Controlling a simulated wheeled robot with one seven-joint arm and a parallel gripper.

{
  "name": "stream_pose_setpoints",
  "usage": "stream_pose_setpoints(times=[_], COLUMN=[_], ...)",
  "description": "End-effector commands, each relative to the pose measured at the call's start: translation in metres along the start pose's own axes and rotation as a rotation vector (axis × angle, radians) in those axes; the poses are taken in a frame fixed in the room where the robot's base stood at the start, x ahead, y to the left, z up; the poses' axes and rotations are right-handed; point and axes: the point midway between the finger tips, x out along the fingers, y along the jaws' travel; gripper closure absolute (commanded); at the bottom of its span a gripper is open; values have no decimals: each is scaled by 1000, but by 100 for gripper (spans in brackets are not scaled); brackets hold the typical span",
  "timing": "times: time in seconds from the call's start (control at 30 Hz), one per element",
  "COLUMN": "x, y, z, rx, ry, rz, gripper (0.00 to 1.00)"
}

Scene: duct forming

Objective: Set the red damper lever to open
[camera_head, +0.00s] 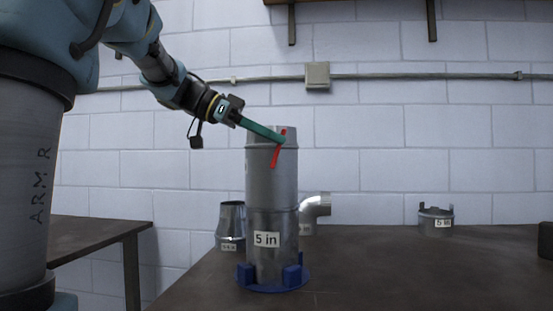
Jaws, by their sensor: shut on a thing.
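The red damper lever (275,157) is on the upper side of the upright grey duct (268,185), which bears a "5 in" label. The lever runs steeply, its lower end leaning slightly left, with a red bit showing above my fingers. My gripper (284,140) comes in from the upper left with long green fingers and is shut on the lever near its upper part. The fingers hide part of the lever. The duct stands in a round blue base (272,287) with upright blocks, on the dark table.
Behind the duct stand a tapered metal reducer (231,222) on the left and a metal elbow (316,208) on the right. A short labelled collar (436,218) sits farther right. A dark block (545,242) is at the right edge. The table's (390,275) right front is clear.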

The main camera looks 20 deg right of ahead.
Motion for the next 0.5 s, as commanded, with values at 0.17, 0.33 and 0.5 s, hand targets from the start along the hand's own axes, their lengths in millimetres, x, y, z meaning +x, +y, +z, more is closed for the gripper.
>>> stream_pose_setpoints(times=[0.17,0.33,0.5], x=[-2,-3,-4], y=[0,0,0], z=[5,3,2], rx=[-2,-2,-2], ry=[48,68,70], rz=[-1,-1,0], gripper=[100,100,100])
